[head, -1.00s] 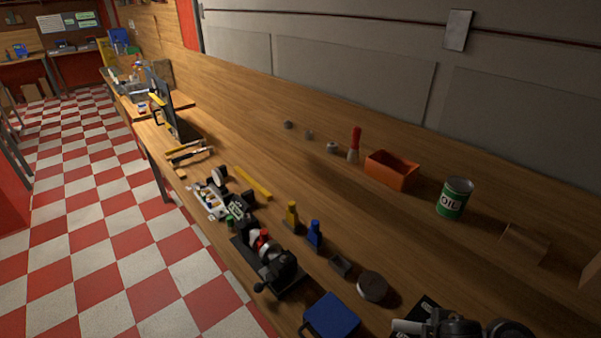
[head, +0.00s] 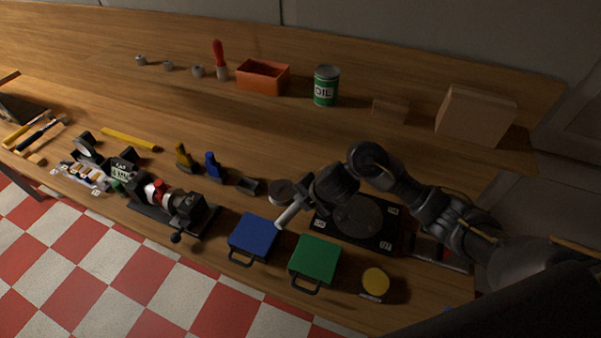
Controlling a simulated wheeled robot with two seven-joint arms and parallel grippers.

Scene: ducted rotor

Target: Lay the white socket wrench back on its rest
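My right arm comes in from the right, and its dark gripper (head: 312,196) is above the bench, left of the black square plate. A white rod-like piece, which I take to be the white socket wrench (head: 292,213), sticks out of this gripper. It slants down to the left, its lower end over the right edge of the blue case. The gripper appears shut on it, though the fingers are mostly hidden by the hand. I cannot make out for certain which thing is the wrench's rest. My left gripper is not in view.
The blue case (head: 252,238), green case (head: 315,259) and yellow disc (head: 375,281) lie along the front edge. The black plate (head: 350,222) is under my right arm. The bench's middle is fairly clear.

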